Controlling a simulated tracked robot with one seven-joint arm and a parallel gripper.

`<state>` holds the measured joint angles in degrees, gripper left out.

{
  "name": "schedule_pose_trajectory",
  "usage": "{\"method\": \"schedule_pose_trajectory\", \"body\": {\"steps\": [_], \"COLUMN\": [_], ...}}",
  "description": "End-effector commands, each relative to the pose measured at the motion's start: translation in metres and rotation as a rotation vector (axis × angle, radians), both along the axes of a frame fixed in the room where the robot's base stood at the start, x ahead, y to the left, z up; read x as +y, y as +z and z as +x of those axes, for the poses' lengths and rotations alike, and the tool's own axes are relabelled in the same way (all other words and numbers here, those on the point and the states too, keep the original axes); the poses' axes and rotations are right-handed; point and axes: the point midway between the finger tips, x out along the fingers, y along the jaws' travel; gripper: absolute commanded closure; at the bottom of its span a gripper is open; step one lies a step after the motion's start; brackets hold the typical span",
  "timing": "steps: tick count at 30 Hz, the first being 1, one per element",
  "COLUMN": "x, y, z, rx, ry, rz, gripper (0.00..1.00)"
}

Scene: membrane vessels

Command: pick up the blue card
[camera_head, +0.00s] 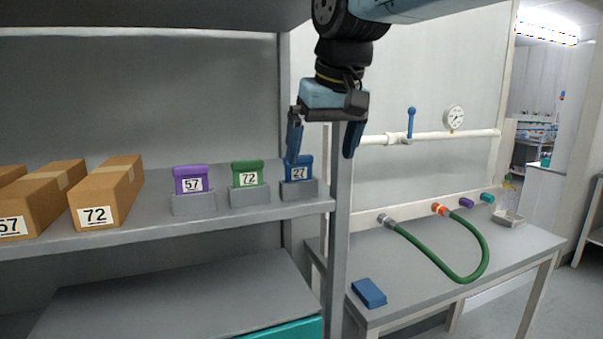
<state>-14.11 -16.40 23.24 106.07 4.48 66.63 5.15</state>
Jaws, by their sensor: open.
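The blue card (299,168), labelled 27, stands upright in a grey holder (299,189) at the right end of the shelf. My gripper (321,154) hangs pointing down above and around the level of the card's top, a little to its right in the picture. Its two blue fingers are spread apart with nothing between them. The left finger reaches just above the card and overlaps its top edge in the picture. I cannot tell whether it touches the card.
A green card 72 (247,172) and a purple card 57 (190,179) stand in holders to the left. Cardboard boxes (107,192) sit farther left. A grey post (340,240) rises right of the shelf. A table (420,297) holds a green hose (480,262) and a blue block (369,292).

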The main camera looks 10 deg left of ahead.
Motion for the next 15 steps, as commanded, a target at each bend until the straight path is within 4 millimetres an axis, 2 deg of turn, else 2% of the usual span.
{"method": "schedule_pose_trajectory", "body": {"steps": [15], "x": [0.039], "y": [-0.001], "z": [0.065], "rx": [0.002], "ry": [0.0], "rz": [-0.001], "gripper": [0.02]}}
